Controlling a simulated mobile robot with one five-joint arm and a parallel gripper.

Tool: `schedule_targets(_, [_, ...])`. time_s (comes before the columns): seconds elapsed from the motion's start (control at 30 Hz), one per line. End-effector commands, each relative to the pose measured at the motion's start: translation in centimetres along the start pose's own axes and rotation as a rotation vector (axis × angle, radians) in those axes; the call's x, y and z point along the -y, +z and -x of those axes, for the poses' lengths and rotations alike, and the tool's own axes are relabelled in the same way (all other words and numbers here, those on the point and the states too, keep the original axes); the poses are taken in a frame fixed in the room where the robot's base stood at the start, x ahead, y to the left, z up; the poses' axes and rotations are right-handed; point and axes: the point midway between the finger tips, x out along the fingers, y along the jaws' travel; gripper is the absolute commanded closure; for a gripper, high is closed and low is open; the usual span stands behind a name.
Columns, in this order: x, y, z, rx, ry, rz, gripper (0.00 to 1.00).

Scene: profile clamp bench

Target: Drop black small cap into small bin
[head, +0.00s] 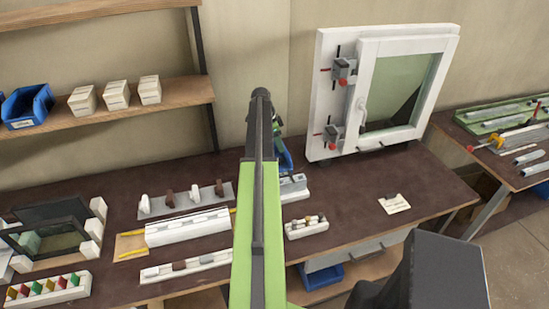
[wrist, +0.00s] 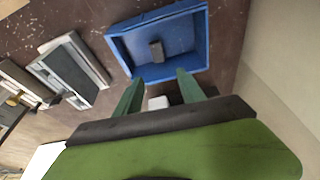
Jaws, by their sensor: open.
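The small blue bin (wrist: 119,50) is at the top of the wrist view, just beyond my fingertips. A small dark grey-black block, seemingly the black small cap (wrist: 157,51), shows inside the bin, apart from my fingers. My gripper (wrist: 160,75) is open, with its green fingers spread at the bin's near side. In the head view, my arm hides most of the bin (head: 286,160), and my fingers are hard to make out there.
A small white object (wrist: 158,102) shows between my finger bases. A grey-white fixture (wrist: 70,72) lies left of the bin. A white holder with small caps (head: 306,228) sits near the front edge. Bench right of it is mostly clear.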

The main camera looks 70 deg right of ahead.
Motion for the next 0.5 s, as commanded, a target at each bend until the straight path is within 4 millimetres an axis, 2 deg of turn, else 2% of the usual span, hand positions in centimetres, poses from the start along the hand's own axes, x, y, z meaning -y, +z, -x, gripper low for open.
schedule_targets(0.03, [0.0, -0.3, 2.0, 0.0, 0.0, 0.001, 0.53])
schedule_targets(0.5, [0.0, -0.3, 12.8, 0.0, -0.001, 0.001, 0.53])
